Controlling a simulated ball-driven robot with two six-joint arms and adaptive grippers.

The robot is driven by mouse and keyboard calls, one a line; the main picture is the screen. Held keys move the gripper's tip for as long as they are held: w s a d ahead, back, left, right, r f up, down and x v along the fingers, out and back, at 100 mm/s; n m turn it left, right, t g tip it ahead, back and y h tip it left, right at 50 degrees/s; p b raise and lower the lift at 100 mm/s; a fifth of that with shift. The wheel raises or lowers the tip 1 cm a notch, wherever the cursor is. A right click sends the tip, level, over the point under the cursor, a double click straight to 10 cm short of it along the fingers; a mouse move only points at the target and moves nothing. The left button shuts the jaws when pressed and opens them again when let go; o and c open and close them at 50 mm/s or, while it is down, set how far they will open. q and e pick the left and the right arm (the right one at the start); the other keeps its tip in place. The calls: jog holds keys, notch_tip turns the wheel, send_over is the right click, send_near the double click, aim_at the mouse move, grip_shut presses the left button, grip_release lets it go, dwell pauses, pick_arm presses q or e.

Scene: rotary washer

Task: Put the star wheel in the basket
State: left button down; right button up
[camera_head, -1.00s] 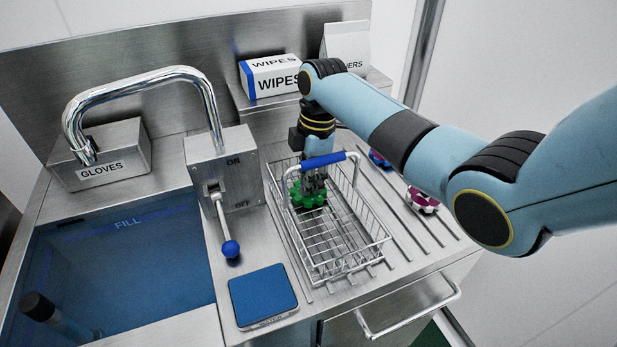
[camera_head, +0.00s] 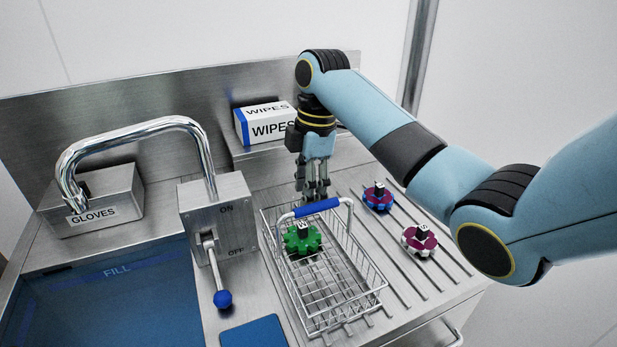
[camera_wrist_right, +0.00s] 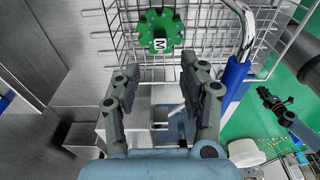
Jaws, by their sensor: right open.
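My right gripper (camera_head: 314,192) is open and empty above the far end of the wire basket (camera_head: 352,262). A green toothed wheel (camera_head: 303,240) with a lettered block on top sits inside the basket at its far left end. In the right wrist view the jaws (camera_wrist_right: 158,75) are spread, with the green wheel (camera_wrist_right: 160,30) beyond them, apart from both fingers. Outside the basket, a blue and red wheel (camera_head: 378,198) and a purple and white wheel (camera_head: 419,240) lie on the ribbed counter to its right.
The blue basket handle (camera_head: 317,207) stands up over the basket. Left are the tap (camera_head: 130,131), lever box (camera_head: 219,214) with a blue-knobbed lever (camera_head: 222,299), and the blue basin (camera_head: 110,295). A wipes box (camera_head: 264,125) stands behind.

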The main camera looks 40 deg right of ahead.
jog(key=r, duration=0.3)
jog(key=shift+d, duration=0.2)
dwell(0.3)
